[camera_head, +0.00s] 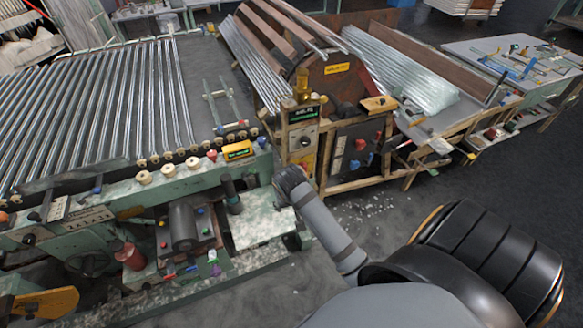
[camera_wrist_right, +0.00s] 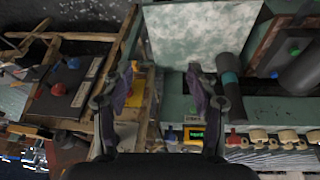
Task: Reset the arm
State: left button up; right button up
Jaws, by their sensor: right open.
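My right arm (camera_head: 335,235) reaches in from the lower right in the head view. Its dark gripper (camera_head: 288,185) is in front of the green machine's right end, near a wooden post with a control box. In the right wrist view the two fingers of this gripper (camera_wrist_right: 160,88) stand wide apart with nothing between them. Behind the fingers are a mottled white-green plate (camera_wrist_right: 200,35) and part of the wooden frame. Whether the gripper touches the machine cannot be told. My left gripper is not in view.
A green machine (camera_head: 110,200) with rows of glass tubes (camera_head: 90,100) fills the left. A wooden-framed machine (camera_head: 355,140) with knobs stands behind my gripper. A cluttered table (camera_head: 520,60) is at the back right. Open dark floor (camera_head: 500,165) lies at the right.

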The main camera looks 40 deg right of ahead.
dwell(0.4)
jog(key=s+f+n+g+b, duration=0.1)
jog(key=s+f, duration=0.2)
jog(key=f, duration=1)
jog(key=s+f+n+b, duration=0.1)
jog(key=s+f, duration=0.3)
jog(key=f, duration=0.9)
jog(key=s+f+n, duration=0.1)
jog(key=s+f, duration=0.8)
jog(key=s, duration=0.4)
jog(key=s+f+n+g+y+b, duration=0.1)
jog(key=s+f, duration=0.8)
jog(key=s, duration=0.4)
jog(key=shift+a+f+n+y, duration=0.2)
jog(key=shift+n+y, duration=0.1)
